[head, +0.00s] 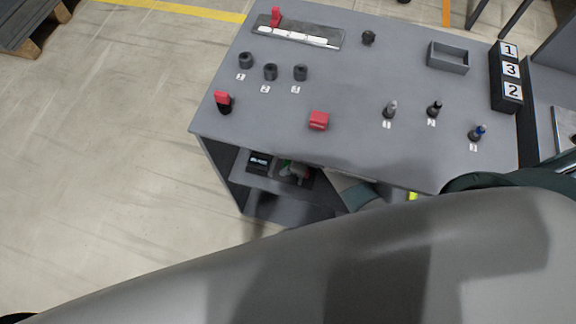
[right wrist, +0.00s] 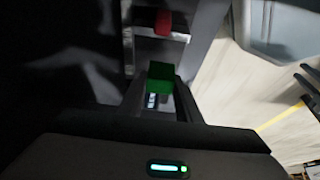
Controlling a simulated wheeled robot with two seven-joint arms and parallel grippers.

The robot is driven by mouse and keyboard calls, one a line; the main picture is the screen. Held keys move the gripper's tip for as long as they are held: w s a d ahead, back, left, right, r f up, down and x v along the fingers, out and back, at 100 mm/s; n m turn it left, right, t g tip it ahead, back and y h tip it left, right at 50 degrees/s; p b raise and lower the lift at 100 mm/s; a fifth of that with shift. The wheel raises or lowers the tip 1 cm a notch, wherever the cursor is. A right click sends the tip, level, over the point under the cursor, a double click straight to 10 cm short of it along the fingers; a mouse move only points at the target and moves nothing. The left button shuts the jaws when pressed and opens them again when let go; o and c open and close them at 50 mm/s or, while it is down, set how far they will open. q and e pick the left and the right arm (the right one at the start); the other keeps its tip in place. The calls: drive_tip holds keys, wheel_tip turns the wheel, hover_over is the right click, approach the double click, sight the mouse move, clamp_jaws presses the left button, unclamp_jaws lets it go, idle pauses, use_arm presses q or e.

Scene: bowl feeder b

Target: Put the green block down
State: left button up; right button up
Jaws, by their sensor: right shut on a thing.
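The green block (right wrist: 160,72) is between the two dark fingers of my right gripper (right wrist: 161,84) in the right wrist view. The gripper is shut on it. The block's upper part shows above the fingers; I cannot tell whether its underside touches anything. In the head view my own large grey arm covers the lower part of the picture, and I cannot make out the right fingertips or the block clearly there. My left gripper is not in view.
The grey table (head: 350,90) carries a red block (head: 318,120), a shallow tray (head: 448,57), dark cylinders (head: 270,72), several small upright pieces and a numbered stand (head: 507,75). A lower shelf holds a black box (head: 260,162). Much of the tabletop's middle is clear.

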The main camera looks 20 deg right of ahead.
drive_tip(key=shift+w+d+r, duration=0.1)
drive_tip(key=shift+w+d, duration=0.2)
drive_tip(key=shift+w, duration=0.15)
wheel_tip(320, 180, down, 2)
drive_tip(key=shift+s+a, duration=0.1)
drive_tip(key=shift+s, duration=0.05)
drive_tip(key=shift+f+p, duration=0.3)
drive_tip(key=shift+f, duration=0.5)
drive_tip(key=shift+f, duration=0.1)
drive_tip(key=o, duration=0.8)
drive_tip(key=shift+o, duration=0.2)
